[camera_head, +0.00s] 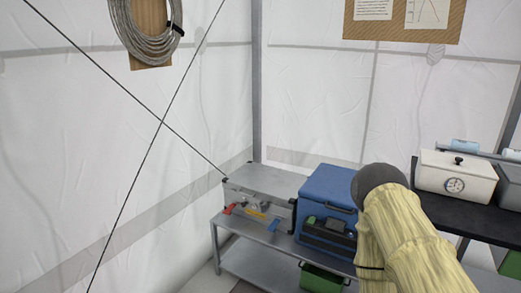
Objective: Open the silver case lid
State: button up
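The silver case (272,181) sits on a grey metal table at the lower middle of the head view. Its flat lid looks shut. My gripper's fingers do not show.
A blue box (325,187) stands right beside the case. A green bin (320,279) is below. A white box with a dial (479,179) rests on a black surface at the right. A cable coil (124,28) hangs on the tent wall. Thin cords cross at the left.

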aim_at(276, 187)
jog(key=u, duration=0.05)
jog(key=k, duration=0.55)
jog(key=z, duration=0.3)
jog(key=i, duration=1.05)
jog(key=u, duration=0.55)
jog(key=i, duration=0.75)
jog(key=u, duration=0.45)
